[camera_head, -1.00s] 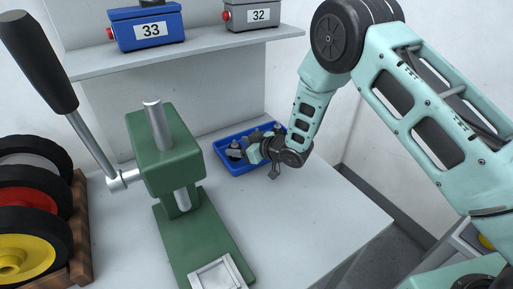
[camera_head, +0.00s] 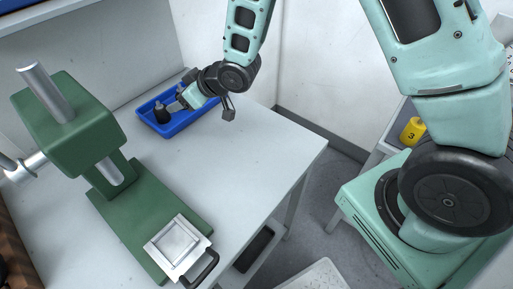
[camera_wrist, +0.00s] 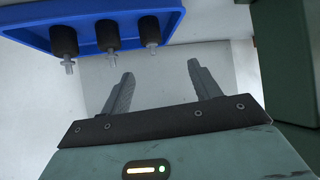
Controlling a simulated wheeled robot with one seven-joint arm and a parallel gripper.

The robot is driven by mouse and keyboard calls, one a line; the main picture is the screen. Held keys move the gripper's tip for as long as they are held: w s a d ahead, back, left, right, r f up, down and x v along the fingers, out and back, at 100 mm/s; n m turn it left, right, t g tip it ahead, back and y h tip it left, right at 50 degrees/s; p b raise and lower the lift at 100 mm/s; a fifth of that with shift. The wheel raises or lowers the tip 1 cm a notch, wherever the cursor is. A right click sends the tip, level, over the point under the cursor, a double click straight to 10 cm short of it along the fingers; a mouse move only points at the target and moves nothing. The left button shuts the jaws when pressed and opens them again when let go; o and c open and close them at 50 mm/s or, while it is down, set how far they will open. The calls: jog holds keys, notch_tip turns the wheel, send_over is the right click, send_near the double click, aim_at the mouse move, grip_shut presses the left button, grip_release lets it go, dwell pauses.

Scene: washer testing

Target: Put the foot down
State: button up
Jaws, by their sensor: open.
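Several black rubber feet with thin metal studs are in a blue tray (camera_head: 185,123) on the bench. One foot (camera_head: 162,113) shows at the tray's left end in the head view; my gripper (camera_head: 181,99) covers part of the tray. In the wrist view three feet are in a row in the tray (camera_wrist: 113,13): a left one (camera_wrist: 64,42), a middle one (camera_wrist: 105,36) and a right one (camera_wrist: 150,31). My gripper also shows there (camera_wrist: 160,71), fingers wide apart with nothing between them. The feet are apart from the fingers.
A green press (camera_head: 70,125) with a silver square plate (camera_head: 178,246) stands left of the tray. The white bench top (camera_head: 255,150) is clear right of the tray. A yellow weight (camera_head: 412,131) sits on a side surface at the right.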

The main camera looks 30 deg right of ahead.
jog(key=s+d+r+g+h, duration=0.1)
jog(key=s+r+g+h, duration=0.1)
jog(key=s, duration=0.9)
jog(key=s+d+r+g+h, duration=0.2)
jog(key=s+r+g, duration=0.1)
jog(key=s, duration=0.8)
jog(key=s+d+r+g+h, duration=0.1)
jog(key=s+r, duration=0.4)
jog(key=s, duration=0.6)
jog(key=shift+d+g+h, duration=0.2)
jog(key=shift+g+h, duration=0.4)
jog(key=shift+g, duration=0.6)
